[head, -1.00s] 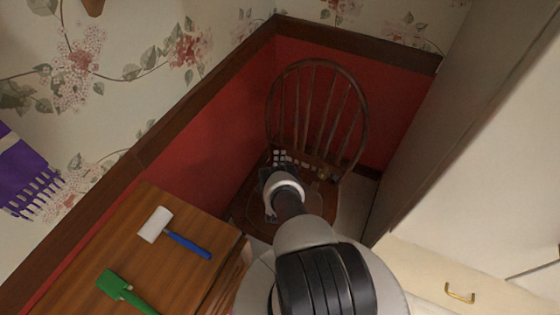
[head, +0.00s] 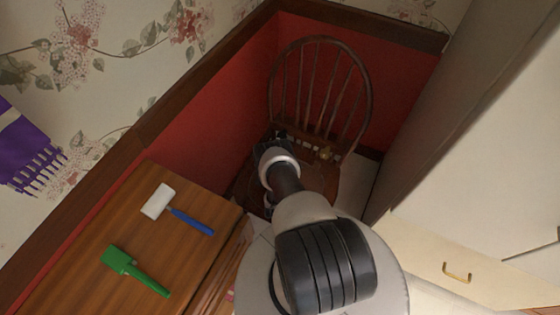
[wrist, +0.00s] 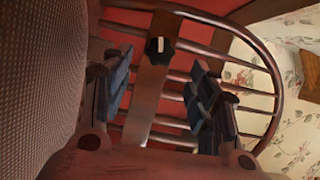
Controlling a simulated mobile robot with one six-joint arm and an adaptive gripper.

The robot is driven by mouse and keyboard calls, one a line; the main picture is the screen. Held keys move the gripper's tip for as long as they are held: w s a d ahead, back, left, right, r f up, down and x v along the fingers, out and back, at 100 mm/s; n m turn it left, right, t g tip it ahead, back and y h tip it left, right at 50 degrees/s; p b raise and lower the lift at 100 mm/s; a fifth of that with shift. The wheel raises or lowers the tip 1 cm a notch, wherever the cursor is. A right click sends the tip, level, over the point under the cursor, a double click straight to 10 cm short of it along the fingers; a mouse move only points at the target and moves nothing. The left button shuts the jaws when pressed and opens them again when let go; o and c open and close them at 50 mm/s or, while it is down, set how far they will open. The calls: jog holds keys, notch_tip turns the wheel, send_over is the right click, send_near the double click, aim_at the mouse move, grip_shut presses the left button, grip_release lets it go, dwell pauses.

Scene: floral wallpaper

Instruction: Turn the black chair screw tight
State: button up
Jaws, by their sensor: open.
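The black screw (wrist: 159,50) is a dark lobed knob with a pale center on the middle slat of the wooden chair. The chair (head: 366,92) has a rounded spindle back and stands in the corner by the red wall panels. The same chair back fills the wrist view (wrist: 262,45). My gripper (wrist: 161,62) is open, with one dark finger on each side of the slat, and the knob shows between and beyond the fingertips. No contact with the knob is visible. In the head view my gripper (head: 268,140) is at the chair, and the arm hides part of the seat.
A tall cabinet (head: 425,105) stands close at right, above a cream drawer front (head: 430,255). A purple cloth (head: 22,150) hangs at far left.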

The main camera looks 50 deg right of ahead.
jog(key=shift+v, duration=2.75)
